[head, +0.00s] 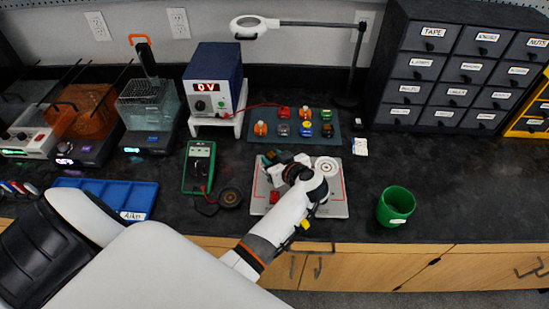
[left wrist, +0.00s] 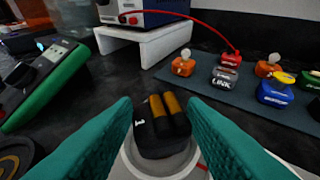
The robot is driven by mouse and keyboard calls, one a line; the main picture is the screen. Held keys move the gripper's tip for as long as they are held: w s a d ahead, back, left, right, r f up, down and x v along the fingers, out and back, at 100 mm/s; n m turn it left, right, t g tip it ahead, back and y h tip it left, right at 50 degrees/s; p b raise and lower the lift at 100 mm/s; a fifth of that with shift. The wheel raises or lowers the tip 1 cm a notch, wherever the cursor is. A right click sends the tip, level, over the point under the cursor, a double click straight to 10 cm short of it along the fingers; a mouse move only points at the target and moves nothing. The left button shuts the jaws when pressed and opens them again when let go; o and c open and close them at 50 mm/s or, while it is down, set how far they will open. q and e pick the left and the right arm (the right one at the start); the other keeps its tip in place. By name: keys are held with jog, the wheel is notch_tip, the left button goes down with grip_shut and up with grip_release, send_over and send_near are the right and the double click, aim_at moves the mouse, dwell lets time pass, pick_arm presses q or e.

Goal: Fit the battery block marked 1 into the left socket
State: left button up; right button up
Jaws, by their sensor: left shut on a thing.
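The battery block (left wrist: 162,125) is black, carries two brown-orange cells and shows a white 1 on its side. My left gripper (left wrist: 161,108) has its teal fingers on either side of it and is shut on it. A pale round socket shows around and under the block in the left wrist view; I cannot tell whether the block touches it. In the head view my left gripper (head: 273,159) is over the left part of the grey board (head: 335,206), hiding most of the left socket. The right socket (head: 328,167), a white disc, is bare. My right gripper is out of view.
A blue mat (head: 258,143) with several small coloured blocks lies behind the board. A power supply (head: 212,82) reading 0 V stands on a white stand. A green meter (head: 198,168) is left; a green cup (head: 395,206) is right, with free bench between cup and drawers.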

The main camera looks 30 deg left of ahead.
pick_arm(q)
jog(key=shift+f, duration=0.6)
jog(key=o, duration=0.8)
